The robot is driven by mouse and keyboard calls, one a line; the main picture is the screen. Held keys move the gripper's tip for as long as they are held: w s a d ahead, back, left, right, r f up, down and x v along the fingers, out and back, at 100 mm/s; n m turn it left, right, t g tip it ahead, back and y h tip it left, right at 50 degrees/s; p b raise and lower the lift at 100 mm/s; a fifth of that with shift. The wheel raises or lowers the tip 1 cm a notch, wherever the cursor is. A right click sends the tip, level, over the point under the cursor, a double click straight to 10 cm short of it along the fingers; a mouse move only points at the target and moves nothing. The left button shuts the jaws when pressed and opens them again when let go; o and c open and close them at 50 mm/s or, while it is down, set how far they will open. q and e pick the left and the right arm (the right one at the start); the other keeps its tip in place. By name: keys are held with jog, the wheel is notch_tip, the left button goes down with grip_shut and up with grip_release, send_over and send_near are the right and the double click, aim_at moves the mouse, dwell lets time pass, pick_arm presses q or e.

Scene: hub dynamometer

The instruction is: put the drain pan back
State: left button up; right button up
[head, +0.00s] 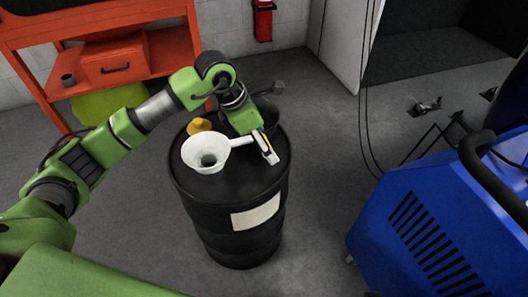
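A white, round, funnel-like vessel (204,154) with a dark centre sits on top of the black drum (235,222), toward the left of the lid. A short white handle-like bar points from it toward my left gripper (268,148). I cannot tell whether this vessel is the drain pan. My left arm reaches in from the left, and its gripper points down over the right part of the lid. Its fingertips are close to the bar's end; whether they hold it is unclear. My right gripper is out of view.
A yellow cap-like object (199,125) and a dark round item lie at the lid's back. A yellow-green rounded object (108,103) is under the orange workbench (171,62). A blue machine (430,215) stands at right. Cables hang right of the drum; grey floor there is open.

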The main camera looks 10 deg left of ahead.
pick_arm(q)
notch_tip(320, 180, down, 4)
jog(key=shift+f, duration=0.1)
jog(key=o, duration=1.4)
jog(key=shift+o, duration=0.2)
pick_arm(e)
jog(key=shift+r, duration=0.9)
pick_arm(q)
jog(key=shift+a+r, duration=0.1)
jog(key=shift+r, duration=0.35)
jog(key=v, duration=1.1)
jog(key=shift+s+p, duration=0.2)
jog(key=shift+p, duration=0.25)
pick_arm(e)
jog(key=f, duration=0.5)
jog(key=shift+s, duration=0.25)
pick_arm(q)
jog(key=shift+r, duration=0.1)
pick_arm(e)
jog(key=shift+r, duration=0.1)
